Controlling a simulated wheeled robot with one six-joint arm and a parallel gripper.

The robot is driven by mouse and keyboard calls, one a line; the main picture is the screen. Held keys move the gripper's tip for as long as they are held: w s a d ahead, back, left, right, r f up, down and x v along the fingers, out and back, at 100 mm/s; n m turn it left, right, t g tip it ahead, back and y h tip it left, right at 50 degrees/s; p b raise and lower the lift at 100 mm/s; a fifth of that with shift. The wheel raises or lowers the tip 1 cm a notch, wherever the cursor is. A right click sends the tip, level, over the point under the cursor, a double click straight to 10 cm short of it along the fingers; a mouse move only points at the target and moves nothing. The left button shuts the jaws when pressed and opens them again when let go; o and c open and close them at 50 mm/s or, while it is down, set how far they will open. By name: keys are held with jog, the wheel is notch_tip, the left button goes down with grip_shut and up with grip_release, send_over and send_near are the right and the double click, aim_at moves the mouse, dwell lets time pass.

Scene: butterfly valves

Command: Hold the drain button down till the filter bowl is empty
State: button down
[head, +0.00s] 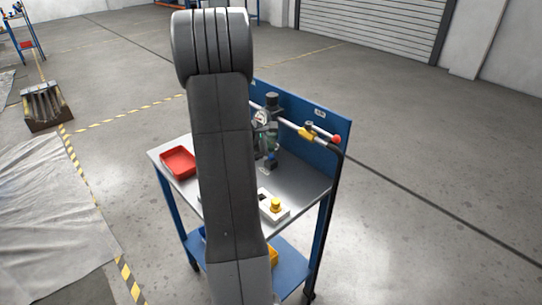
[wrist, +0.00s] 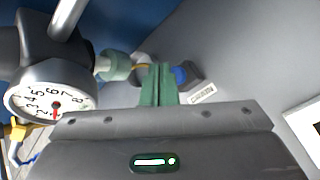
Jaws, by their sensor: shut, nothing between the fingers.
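The blue drain button (wrist: 181,75) sits in a dark grey housing, with a small label plate (wrist: 203,94) beside it. My gripper (wrist: 158,70) has its green fingers shut together and empty. Their tips overlap the housing just left of the blue button in the wrist view; I cannot tell whether they touch it. The pale green filter bowl (wrist: 114,67) lies left of the fingertips, attached to a grey body. The liquid level inside is not readable. In the head view the filter unit (head: 268,135) is partly hidden by my arm, and my gripper is hidden.
A round gauge (wrist: 52,96) stands close on the left in the wrist view. A red tray (head: 178,162) and a white box with a yellow knob (head: 276,203) are on the cart top (head: 302,180). A pipe with a yellow valve handle (head: 307,132) runs along the blue back panel.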

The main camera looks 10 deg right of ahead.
jog(key=shift+f, duration=0.15)
dwell(0.7)
jog(key=shift+f+b, duration=0.3)
jog(key=shift+b, duration=0.4)
jog(key=shift+f+b, duration=0.6)
jog(key=shift+b, duration=0.05)
dwell(0.5)
jog(key=shift+r, duration=0.15)
dwell(3.0)
jog(key=shift+r+p, duration=0.7)
jog(key=shift+r, duration=0.2)
jog(key=shift+r, duration=0.1)
notch_tip(320, 180, up, 5)
jog(key=p, duration=0.3)
jog(key=shift+p, duration=0.4)
jog(key=shift+f, duration=0.25)
